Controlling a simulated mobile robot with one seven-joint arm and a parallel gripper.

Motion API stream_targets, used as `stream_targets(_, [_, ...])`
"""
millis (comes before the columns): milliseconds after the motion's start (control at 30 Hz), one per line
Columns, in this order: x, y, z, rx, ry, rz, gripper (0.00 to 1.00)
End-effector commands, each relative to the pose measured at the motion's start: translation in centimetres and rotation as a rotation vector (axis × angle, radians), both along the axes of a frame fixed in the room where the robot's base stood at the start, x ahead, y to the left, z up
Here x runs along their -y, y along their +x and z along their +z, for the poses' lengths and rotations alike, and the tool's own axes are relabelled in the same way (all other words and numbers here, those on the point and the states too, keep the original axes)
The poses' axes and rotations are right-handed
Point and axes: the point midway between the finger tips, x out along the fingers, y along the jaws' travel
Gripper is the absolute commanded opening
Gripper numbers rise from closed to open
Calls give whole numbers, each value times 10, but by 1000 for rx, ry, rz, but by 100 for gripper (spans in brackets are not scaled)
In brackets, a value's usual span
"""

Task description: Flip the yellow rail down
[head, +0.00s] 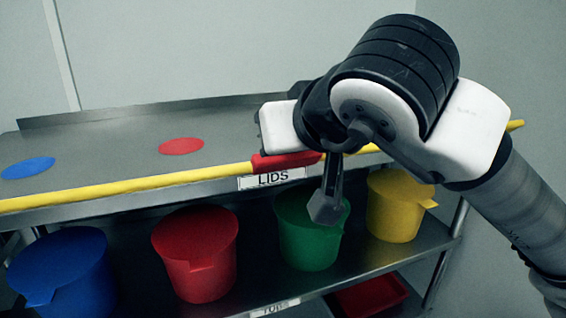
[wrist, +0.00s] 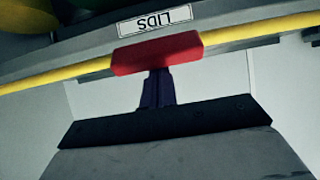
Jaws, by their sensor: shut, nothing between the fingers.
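The yellow rail (head: 130,186) runs along the front edge of the top shelf, above the LIDS label (head: 272,179). A red grip (head: 285,162) sits around its middle. In the wrist view the rail (wrist: 250,30) crosses the top of the picture, with the red grip (wrist: 157,53) near the centre. My gripper (head: 325,208) points down in front of the shelf, just right of the red grip in the head view. Its fingers (wrist: 157,85) are shut and empty. Their tips meet the red grip's edge in the wrist view; I cannot tell if they touch.
A blue lid (head: 28,168) and a red lid (head: 181,146) lie on the top shelf (head: 110,150). Blue (head: 65,275), red (head: 197,253), green (head: 308,240) and yellow (head: 398,205) tubs stand on the shelf below. A red container (head: 370,297) is lower down.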

Motion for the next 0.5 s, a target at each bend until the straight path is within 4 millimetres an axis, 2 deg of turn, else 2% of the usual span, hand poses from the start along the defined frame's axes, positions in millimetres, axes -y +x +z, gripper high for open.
stream_targets(33, [2, -4, -15, 38, 13, -1, 0])
stream_targets(500, [10, -30, -42, 393, 128, -1, 0])
